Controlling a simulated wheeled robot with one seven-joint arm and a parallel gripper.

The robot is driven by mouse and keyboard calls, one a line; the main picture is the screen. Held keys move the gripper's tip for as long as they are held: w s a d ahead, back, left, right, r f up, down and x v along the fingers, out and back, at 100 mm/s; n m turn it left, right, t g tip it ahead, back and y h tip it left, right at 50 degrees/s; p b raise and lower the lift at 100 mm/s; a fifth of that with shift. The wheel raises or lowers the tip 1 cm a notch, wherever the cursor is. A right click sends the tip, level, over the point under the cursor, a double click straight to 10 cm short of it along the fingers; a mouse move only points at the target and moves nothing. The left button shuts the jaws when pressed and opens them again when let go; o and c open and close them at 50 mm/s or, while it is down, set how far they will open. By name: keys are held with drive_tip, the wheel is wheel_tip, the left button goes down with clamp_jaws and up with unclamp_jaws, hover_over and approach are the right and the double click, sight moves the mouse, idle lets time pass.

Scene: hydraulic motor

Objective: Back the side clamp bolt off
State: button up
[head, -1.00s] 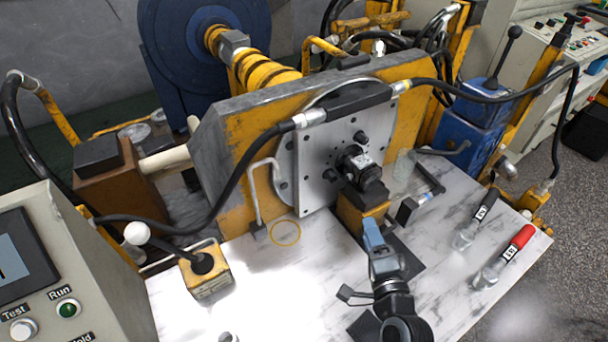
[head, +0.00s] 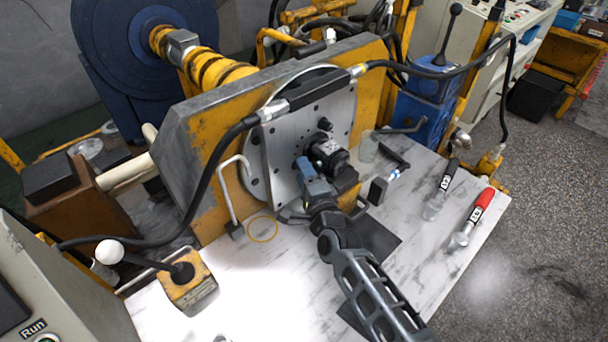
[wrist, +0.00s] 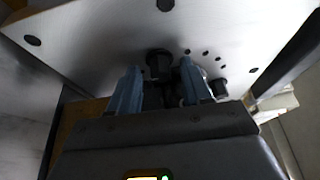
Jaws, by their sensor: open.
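The dark motor (head: 328,154) is mounted on the light metal plate (head: 338,107), with one black bolt (head: 325,124) showing above it. My gripper (head: 303,165) is at the left side of the motor, close to the plate, and covers that part of the plate. In the wrist view my gripper (wrist: 160,82) has its two blue fingers apart, pointing at the plate. A black bolt head (wrist: 158,62) shows in the gap, just beyond the fingertips. I cannot tell whether the fingers touch it. A second dark bolt (wrist: 219,88) is to the right.
A yellow ring (head: 262,229) lies on the marble-look table (head: 255,290). Black-handled (head: 447,180) and red-handled (head: 478,212) tools are at the right.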

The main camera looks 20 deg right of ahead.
clamp_jaws()
drive_tip(key=n+b, duration=0.1)
drive_tip(key=b, duration=0.1)
drive_tip(key=n+t+b, duration=0.1)
drive_tip(key=b, duration=0.2)
drive_tip(key=shift+f+n+b, duration=0.25)
drive_tip(key=shift+n+b, duration=0.1)
drive_tip(key=shift+n, duration=0.05)
drive_tip(key=shift+r, duration=0.1)
idle(0.4)
unclamp_jaws()
